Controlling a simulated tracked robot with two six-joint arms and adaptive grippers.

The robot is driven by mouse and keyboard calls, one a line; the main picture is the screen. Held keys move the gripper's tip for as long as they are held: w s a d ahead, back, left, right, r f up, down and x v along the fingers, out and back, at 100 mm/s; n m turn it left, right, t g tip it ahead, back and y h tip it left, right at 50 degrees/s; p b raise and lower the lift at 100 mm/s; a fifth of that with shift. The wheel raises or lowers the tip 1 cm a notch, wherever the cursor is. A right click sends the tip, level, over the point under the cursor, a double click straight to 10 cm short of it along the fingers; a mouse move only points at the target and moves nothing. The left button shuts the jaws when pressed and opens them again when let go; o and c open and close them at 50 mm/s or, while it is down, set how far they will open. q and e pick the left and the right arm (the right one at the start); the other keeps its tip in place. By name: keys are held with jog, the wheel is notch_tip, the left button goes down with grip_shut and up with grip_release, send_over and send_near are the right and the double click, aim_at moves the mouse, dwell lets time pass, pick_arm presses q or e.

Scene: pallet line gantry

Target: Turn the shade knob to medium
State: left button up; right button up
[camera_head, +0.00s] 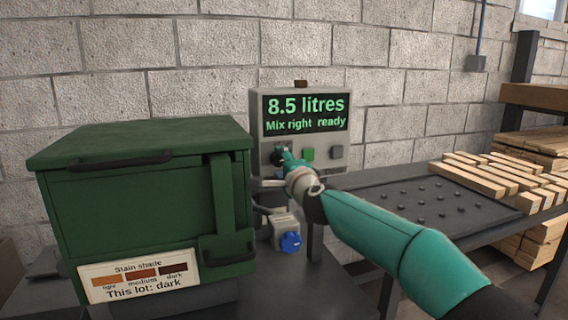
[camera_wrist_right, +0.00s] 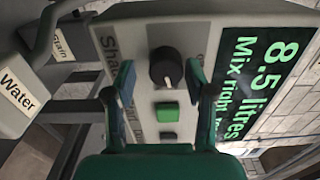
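The shade knob (camera_wrist_right: 165,66) is round and black with a white pointer mark. It sits on the grey control panel (camera_wrist_right: 138,48), beside partly hidden "Shade" lettering. In the wrist view its mark points down the picture, toward the green button. My right gripper (camera_wrist_right: 161,72) is open, with one blue-tipped finger on each side of the knob and visible gaps between. In the head view my right gripper (camera_head: 284,158) is at the panel's left side and partly covers the knob. My left gripper is not in view.
The panel has a green button (camera_head: 308,153), a grey button (camera_head: 336,152) and a display (camera_head: 306,112) reading "8.5 litres, Mix right ready". A green cabinet (camera_head: 130,205) stands left; its shade card (camera_head: 140,277) says "This lot: dark". A blue-knobbed valve (camera_head: 290,242) is below.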

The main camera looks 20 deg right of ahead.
jog(key=shift+a+r, duration=0.1)
jog(key=shift+a, duration=0.05)
jog(key=shift+s+r, duration=0.1)
jog(key=shift+s, duration=0.4)
jog(key=s, duration=1.1)
jog(key=shift+d, duration=0.2)
